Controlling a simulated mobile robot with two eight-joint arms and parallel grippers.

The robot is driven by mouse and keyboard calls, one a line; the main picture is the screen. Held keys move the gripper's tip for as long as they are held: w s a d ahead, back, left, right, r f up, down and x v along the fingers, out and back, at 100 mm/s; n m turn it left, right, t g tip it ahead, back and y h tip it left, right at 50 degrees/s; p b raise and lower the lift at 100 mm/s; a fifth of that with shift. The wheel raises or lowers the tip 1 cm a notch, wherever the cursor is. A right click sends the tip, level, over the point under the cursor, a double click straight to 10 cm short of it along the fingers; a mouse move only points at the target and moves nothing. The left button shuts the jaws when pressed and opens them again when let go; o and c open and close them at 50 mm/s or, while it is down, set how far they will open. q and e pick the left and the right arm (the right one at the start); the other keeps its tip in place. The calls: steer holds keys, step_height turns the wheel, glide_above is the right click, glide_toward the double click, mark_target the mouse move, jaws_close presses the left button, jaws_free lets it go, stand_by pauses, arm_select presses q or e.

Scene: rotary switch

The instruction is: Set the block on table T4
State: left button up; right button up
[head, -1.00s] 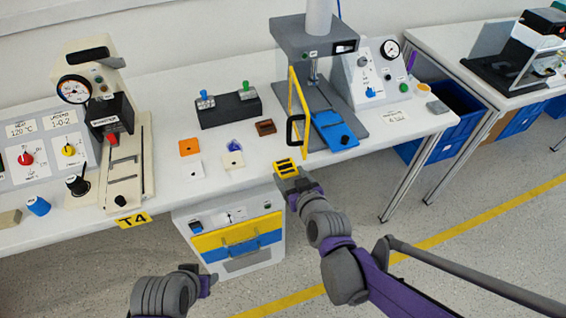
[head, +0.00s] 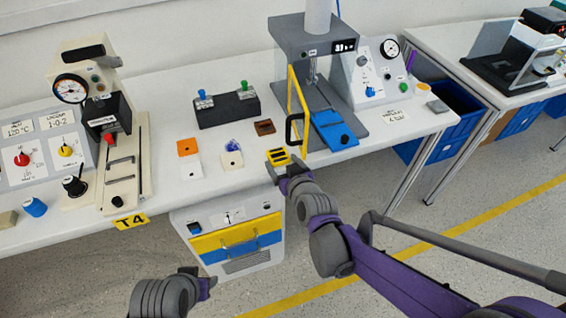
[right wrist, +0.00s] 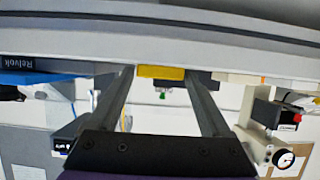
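A yellow block with dark slots (head: 279,156) is between the fingertips of my right gripper (head: 281,165). It also shows in the right wrist view (right wrist: 161,72), with a finger on either side, close against the table surface. It is over the front edge of the long white table (head: 228,185), which bears a yellow T4 tag (head: 131,222). I cannot tell whether the block touches the tabletop. My left gripper (head: 207,284) is low in front of the table, away from everything; its fingers are not clear.
A press with a yellow guard (head: 297,108) and blue plate (head: 334,130) stands close right. A cabinet (head: 232,240) is below.

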steer(key=shift+o, duration=1)
steer(key=shift+r, duration=0.1)
steer(key=shift+r, duration=0.2)
steer(key=p+v, duration=0.3)
steer(key=v, duration=0.9)
steer(key=s+d+f+m+g+h, duration=0.1)
steer(key=s+d+f+g, duration=0.3)
steer(key=s, duration=0.5)
steer(key=s+d+f+m+g+h, duration=0.2)
steer(key=s+d+f+g+h, duration=0.1)
steer(key=s+d, duration=0.5)
steer(key=shift+s+d+f+m+g, duration=0.25)
steer(key=shift+s+f+g, duration=0.2)
steer(key=shift+s, duration=0.45)
